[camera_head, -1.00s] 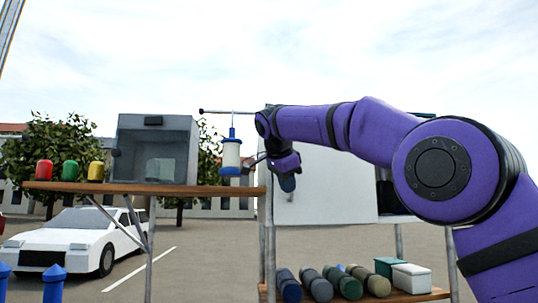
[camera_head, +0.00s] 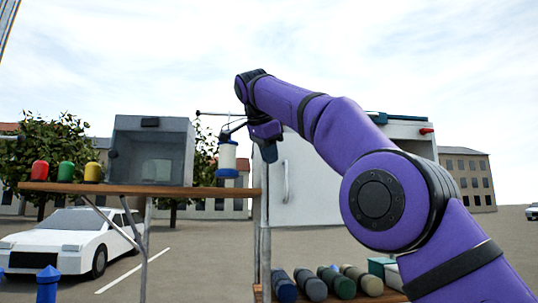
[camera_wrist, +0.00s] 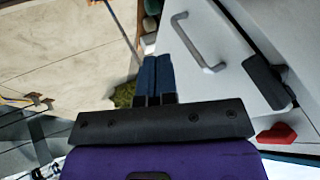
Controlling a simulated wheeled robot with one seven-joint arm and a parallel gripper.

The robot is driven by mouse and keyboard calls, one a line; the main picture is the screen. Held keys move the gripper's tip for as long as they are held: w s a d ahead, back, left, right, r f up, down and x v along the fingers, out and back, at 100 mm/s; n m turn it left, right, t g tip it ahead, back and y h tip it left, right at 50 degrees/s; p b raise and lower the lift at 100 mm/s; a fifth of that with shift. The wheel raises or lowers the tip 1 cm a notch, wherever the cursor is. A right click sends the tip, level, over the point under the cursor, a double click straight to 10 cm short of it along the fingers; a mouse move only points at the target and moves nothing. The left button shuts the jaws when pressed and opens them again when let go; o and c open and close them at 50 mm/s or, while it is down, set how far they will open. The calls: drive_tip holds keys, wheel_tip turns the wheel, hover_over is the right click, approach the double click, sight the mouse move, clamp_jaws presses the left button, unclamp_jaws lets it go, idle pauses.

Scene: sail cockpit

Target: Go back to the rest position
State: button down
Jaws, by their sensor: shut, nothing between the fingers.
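My gripper (camera_wrist: 157,78) shows in the wrist view with its two blue fingers together and nothing between them. In the head view my purple arm reaches up and to the left, and my gripper (camera_head: 268,150) hangs at its end, pointing down. It is in front of the white cabinet (camera_head: 310,185) and just right of the hanging blue and white lantern (camera_head: 227,160). I cannot tell whether it touches the lantern's wire. The cabinet's grey handle (camera_wrist: 198,45) shows to the right of the fingers in the wrist view.
A wooden shelf (camera_head: 130,188) at left bears a grey box (camera_head: 180,135) and red, green and yellow jars (camera_head: 66,171). A lower shelf holds several rolls (camera_head: 338,284). A white car (camera_head: 65,240) stands behind. The space above the arm is open sky.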

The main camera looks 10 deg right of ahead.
drive_tip(key=shift+a+r, duration=0.1)
drive_tip(key=s+d+f+n+y, duration=0.1)
drive_tip(key=s+d+f+n, duration=0.3)
drive_tip(key=s+d, duration=0.35)
drive_tip(key=s+d+f+n+y, duration=0.1)
drive_tip(key=s+d+f+n, duration=0.3)
drive_tip(key=s+d, duration=0.3)
drive_tip(key=s+d+f+n, duration=0.3)
drive_tip(key=s+d+f, duration=0.1)
drive_tip(key=s+f, duration=0.7)
drive_tip(key=s+d+f+n+g+y, duration=0.1)
drive_tip(key=s+d+f+n, duration=0.2)
drive_tip(key=s+f, duration=0.9)
wheel_tip(320, 180, down, 5)
drive_tip(key=shift+s+d+f, duration=0.15)
drive_tip(key=shift+s+d, duration=0.05)
drive_tip(key=shift+d, duration=0.5)
